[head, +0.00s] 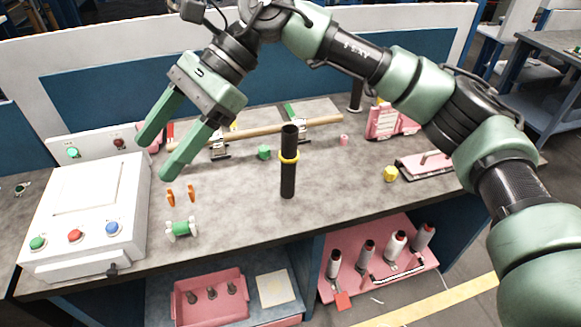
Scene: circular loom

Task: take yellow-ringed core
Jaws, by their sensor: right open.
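The yellow-ringed core (289,178) is a black upright cylinder standing on the grey table near the middle of the head view. Its yellow ring (289,157) sits around it, a little above mid-height. My right gripper (157,158) has two green fingers spread apart with nothing between them. It is above the table, to the left of the core and well apart from it, pointing down and left. My left gripper is not in view.
A white control box (85,220) with coloured buttons stands at the left. A green-and-white spool (181,229) and orange pieces lie nearby. A wooden rod (250,132) rests on supports behind the core. A yellow piece (390,173) is at the right. The table in front of the core is clear.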

